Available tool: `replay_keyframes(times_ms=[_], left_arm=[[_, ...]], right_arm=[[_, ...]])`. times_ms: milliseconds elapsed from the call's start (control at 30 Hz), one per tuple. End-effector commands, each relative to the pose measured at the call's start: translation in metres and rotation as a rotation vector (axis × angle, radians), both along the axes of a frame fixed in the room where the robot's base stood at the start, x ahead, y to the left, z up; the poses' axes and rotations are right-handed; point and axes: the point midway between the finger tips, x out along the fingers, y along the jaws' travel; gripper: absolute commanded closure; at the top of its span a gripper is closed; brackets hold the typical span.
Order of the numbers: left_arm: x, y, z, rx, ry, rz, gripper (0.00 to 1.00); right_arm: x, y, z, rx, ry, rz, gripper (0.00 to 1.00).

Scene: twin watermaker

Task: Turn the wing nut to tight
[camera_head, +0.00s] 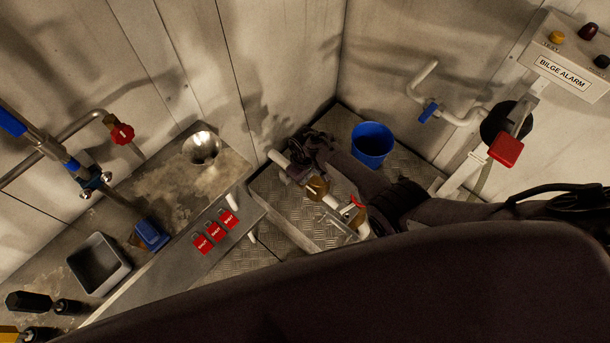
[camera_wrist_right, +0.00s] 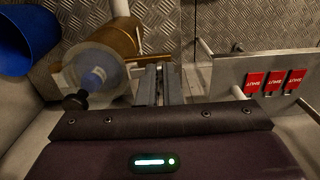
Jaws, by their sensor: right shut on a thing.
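My right arm reaches from the right to the white pipe assembly in the head view, and its dark gripper (camera_head: 298,172) is at the pipe's upper left end. The wing nut itself cannot be made out; it is hidden at the fingertips. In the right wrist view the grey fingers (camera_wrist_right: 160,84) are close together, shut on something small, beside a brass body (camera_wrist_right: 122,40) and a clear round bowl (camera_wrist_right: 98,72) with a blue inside. The brass fitting (camera_head: 318,187) also shows on the pipe in the head view.
A blue bucket (camera_head: 372,140) stands on the floor beyond my right forearm. A red-handled valve (camera_head: 357,209) sits along the pipe. A metal bench (camera_head: 180,185) with red tags (camera_head: 215,231) and a steel funnel (camera_head: 202,148) is at left. Walls close in behind.

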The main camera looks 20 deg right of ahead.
Motion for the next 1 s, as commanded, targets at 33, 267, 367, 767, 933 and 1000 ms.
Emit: replay_keyframes(times_ms=[33, 267, 367, 767, 933, 1000], left_arm=[[0.000, 0.000, 0.000, 0.000, 0.000, 0.000, 0.64], [0.000, 0.000, 0.000, 0.000, 0.000, 0.000, 0.64], [0.000, 0.000, 0.000, 0.000, 0.000, 0.000, 0.64], [0.000, 0.000, 0.005, 0.000, 0.000, 0.000, 0.64], [0.000, 0.000, 0.015, 0.000, 0.000, 0.000, 0.64], [0.000, 0.000, 0.018, 0.000, -0.001, 0.000, 0.64]], right_arm=[[-0.001, 0.002, -0.001, 0.004, -0.001, 0.001, 1.00], [-0.001, 0.003, -0.001, 0.004, -0.001, 0.002, 0.87], [-0.001, 0.002, -0.001, 0.003, -0.001, 0.002, 0.74], [0.000, 0.001, 0.009, 0.001, -0.002, 0.001, 0.73], [0.000, 0.001, 0.035, 0.001, -0.003, 0.002, 0.73], [0.000, 0.001, 0.046, 0.002, -0.002, 0.002, 0.73]])
